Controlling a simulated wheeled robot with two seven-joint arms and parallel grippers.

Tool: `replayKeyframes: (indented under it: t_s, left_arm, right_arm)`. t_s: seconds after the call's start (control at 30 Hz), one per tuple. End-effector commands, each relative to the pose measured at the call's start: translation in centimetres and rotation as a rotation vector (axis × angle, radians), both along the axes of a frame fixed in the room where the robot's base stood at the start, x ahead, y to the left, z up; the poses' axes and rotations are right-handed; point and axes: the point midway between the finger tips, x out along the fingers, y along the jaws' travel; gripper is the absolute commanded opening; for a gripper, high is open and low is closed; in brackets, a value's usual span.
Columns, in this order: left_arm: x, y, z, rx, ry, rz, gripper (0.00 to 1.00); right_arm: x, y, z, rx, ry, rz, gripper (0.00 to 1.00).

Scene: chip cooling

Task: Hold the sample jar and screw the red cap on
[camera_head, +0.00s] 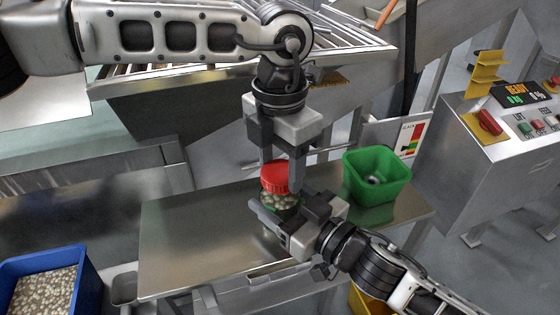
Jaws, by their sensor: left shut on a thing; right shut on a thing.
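The sample jar (283,201) stands upright on the metal table, filled with pale, speckled pieces. The red cap (275,178) sits on top of the jar; whether its thread is engaged cannot be told. My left gripper (281,180) points down from above, shut on the red cap with a finger on either side. My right gripper (268,208) comes in from the lower right, low at the table, shut on the jar. Its fingers and body hide part of the jar's lower side.
A blue crate (84,280) of pale pieces is at lower left. A control box (490,165) with a red knob stands at right. The table's left part is clear.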

Motion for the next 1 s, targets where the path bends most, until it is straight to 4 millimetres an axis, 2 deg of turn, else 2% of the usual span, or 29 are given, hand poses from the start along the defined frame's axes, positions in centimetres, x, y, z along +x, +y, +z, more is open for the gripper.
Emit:
replayKeyframes:
  t_s: [0.1, 0.13, 0.2, 0.57, 0.67, 1.0]
  left_arm:
    - [0.1, 0.0, 0.0, 0.001, -0.002, 0.001, 0.26]
    - [0.1, 0.1, 0.0, 0.001, -0.002, 0.001, 0.58]
    - [0.1, 0.1, 0.0, 0.001, -0.002, 0.001, 0.78]
    - [0.1, 0.0, 0.5, -0.001, -0.002, 0.001, 0.78]
    - [0.1, 0.0, 1.7, -0.001, -0.003, 0.002, 0.78]
    - [0.1, 0.0, 8.7, -0.001, -0.005, 0.002, 0.78]
  right_arm:
    - [0.0, 0.0, 0.0, 0.001, -0.001, 0.0, 0.0]
    - [0.0, 0.0, 0.0, 0.001, -0.001, 0.0, 0.0]
    - [0.0, 0.0, 0.0, 0.001, -0.001, 0.0, 0.0]
    - [0.0, 0.0, 0.0, 0.0, 0.0, 0.0, 0.0]
    - [0.0, 0.0, 0.0, 0.0, 0.0, 0.0, 0.0]
    - [0.0, 0.0, 0.0, 0.0, 0.0, 0.0, 0.0]
